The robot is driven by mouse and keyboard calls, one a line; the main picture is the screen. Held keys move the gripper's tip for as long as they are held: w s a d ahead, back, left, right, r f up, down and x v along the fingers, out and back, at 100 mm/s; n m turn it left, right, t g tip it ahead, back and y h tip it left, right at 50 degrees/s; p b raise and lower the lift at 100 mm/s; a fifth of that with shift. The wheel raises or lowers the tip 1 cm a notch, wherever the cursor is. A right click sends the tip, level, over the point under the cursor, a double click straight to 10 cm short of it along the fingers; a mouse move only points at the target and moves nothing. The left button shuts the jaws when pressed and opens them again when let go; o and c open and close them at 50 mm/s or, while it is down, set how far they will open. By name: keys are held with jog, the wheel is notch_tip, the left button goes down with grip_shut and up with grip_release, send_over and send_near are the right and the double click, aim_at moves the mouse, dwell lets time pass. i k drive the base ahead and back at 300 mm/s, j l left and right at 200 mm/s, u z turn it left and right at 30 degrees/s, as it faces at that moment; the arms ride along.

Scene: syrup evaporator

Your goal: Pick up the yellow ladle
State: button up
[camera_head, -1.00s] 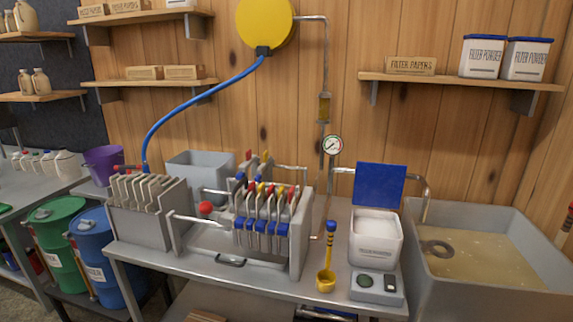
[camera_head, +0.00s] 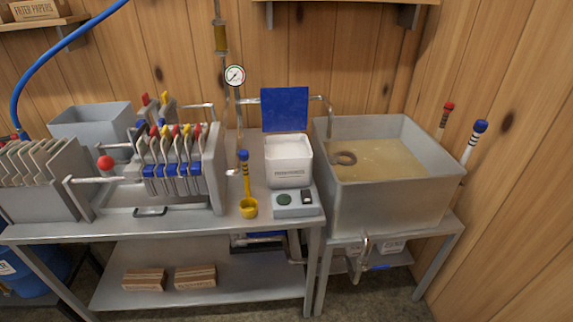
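The yellow ladle (camera_head: 248,206) stands upright on the metal table, its round yellow cup at the bottom and its handle, banded dark and tipped blue, pointing up. It is between the filter press (camera_head: 180,170) on its left and a small grey scale (camera_head: 296,203) on its right, near the table's front edge. The whole ladle is visible. My gripper is not in view.
A white filter powder tub (camera_head: 288,162) with its blue lid (camera_head: 285,109) raised stands right behind the scale. A grey basin (camera_head: 380,205) of cloudy liquid is to the right. The metal table (camera_head: 190,229) has a lower shelf holding two boxes (camera_head: 195,277).

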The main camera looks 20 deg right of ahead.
aim_at(248, 207)
jog(key=i+j+z, duration=0.25)
jog(key=i, duration=0.25)
jog(key=i+j+z, duration=0.2)
jog(key=i, duration=0.3)
